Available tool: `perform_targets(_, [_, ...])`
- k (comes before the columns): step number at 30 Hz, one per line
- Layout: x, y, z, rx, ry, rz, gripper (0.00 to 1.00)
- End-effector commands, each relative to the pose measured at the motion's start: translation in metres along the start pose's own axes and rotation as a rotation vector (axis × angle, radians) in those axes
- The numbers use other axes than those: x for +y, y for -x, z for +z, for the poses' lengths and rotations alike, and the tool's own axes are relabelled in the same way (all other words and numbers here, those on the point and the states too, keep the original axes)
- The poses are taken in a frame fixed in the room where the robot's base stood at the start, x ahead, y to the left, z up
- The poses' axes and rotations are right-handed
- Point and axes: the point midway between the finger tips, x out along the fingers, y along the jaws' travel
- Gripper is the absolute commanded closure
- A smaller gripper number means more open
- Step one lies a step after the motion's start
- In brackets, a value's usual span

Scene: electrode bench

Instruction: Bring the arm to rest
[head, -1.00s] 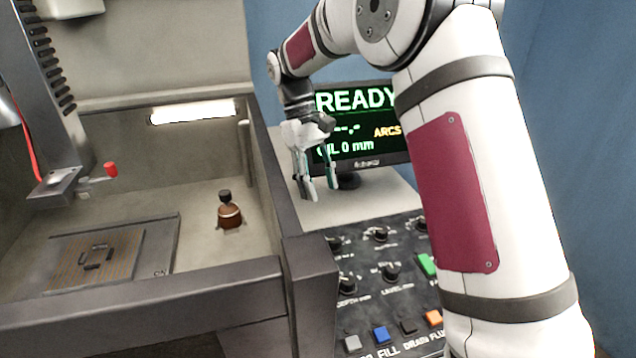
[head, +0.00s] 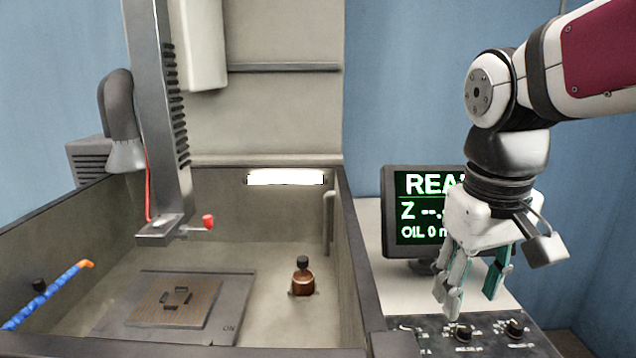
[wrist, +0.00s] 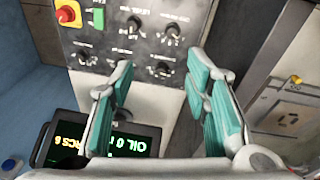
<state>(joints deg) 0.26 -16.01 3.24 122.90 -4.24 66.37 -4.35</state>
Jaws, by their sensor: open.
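My gripper (head: 474,290) hangs downward over the control panel at the right of the head view, in front of the monitor (head: 408,215). Its fingers with teal pads are apart and nothing is between them. In the wrist view my gripper (wrist: 160,85) is also open and empty, with the control panel (wrist: 165,25) and its knobs beyond the fingertips. The monitor shows upside down in the wrist view (wrist: 125,138). My arm comes in from the upper right of the head view, bent at the elbow.
A walled tank (head: 355,270) stands left of the panel. A blue hose (head: 45,297) lies at left.

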Motion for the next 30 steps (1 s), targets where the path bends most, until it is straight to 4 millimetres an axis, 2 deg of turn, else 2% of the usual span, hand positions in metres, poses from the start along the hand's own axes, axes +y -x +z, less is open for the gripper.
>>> perform_targets(1, [-0.001, 0.002, 0.015, 0.034, -0.018, -0.001, 0.57])
perform_targets(6, [-0.005, -0.001, 0.056, 0.136, -0.081, -0.015, 0.57])
perform_targets(12, [-0.011, -0.013, 0.091, 0.231, -0.139, -0.035, 0.57])
perform_targets(18, [-0.014, -0.020, 0.104, 0.271, -0.163, -0.046, 0.57])
perform_targets(30, [-0.014, -0.020, 0.105, 0.273, -0.165, -0.047, 0.57])
